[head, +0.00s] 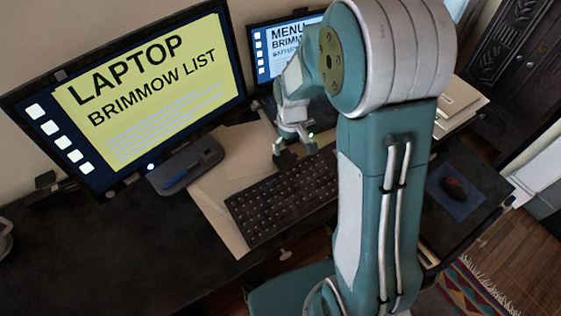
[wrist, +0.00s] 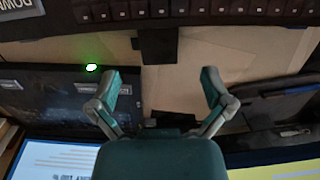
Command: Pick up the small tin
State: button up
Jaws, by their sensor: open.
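I cannot clearly make out a small tin in either view. A small dark block-like item (wrist: 157,45) lies on the tan sheets beside the keyboard in the wrist view; I cannot tell if it is the tin. My gripper (wrist: 162,79) is open, its two teal fingers spread with nothing held between them. The dark item is ahead of the fingertips, in line with the gap. In the head view, my gripper (head: 296,155) hangs over the tan sheets behind the keyboard, and my arm hides part of the desk.
A black keyboard (head: 285,198) lies in front of my gripper. A large monitor (head: 150,90) and a dark tray with a blue pen (head: 186,166) stand left. A second screen (head: 270,60) is behind. The desk's front left is clear.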

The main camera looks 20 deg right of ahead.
aim_at(289, 164)
notch_tip(289, 164, down, 10)
jog(key=shift+w+d, duration=0.1)
dwell(0.4)
jog(key=c, duration=1.2)
